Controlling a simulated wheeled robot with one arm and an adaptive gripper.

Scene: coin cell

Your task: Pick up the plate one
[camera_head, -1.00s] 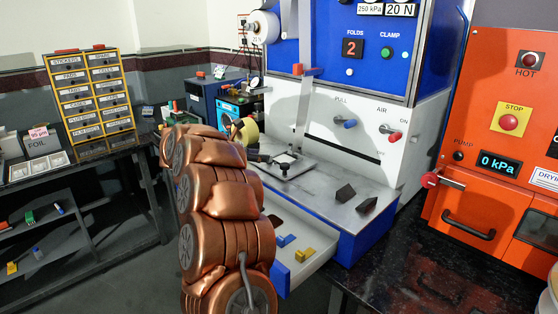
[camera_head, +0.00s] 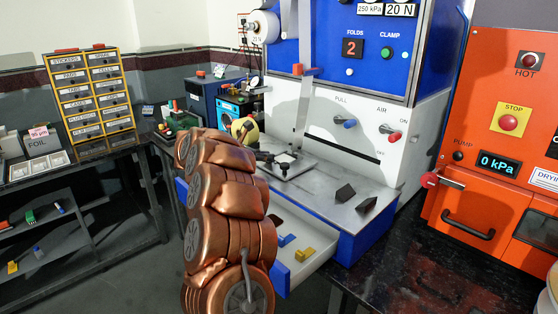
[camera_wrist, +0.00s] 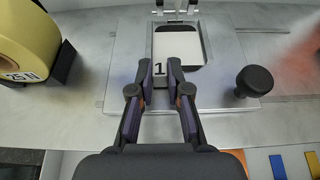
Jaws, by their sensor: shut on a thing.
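In the wrist view, my gripper (camera_wrist: 161,84) has its two dark fingers close together on a grey tab marked "1", the near part of plate one (camera_wrist: 160,68). Beyond the tab is a pale square face in a dark frame (camera_wrist: 181,47), lying over the metal bed. I cannot tell whether the plate is touching the bed or lifted. In the head view my copper arm hides much of this area; a small pale square in a dark frame (camera_head: 285,159) shows on the bed.
A black knob (camera_wrist: 254,81) stands just right of the gripper. A yellow roll marked 25 N (camera_wrist: 25,45) is at the left. An open drawer (camera_head: 310,262) with blue and yellow pieces lies below the bed.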

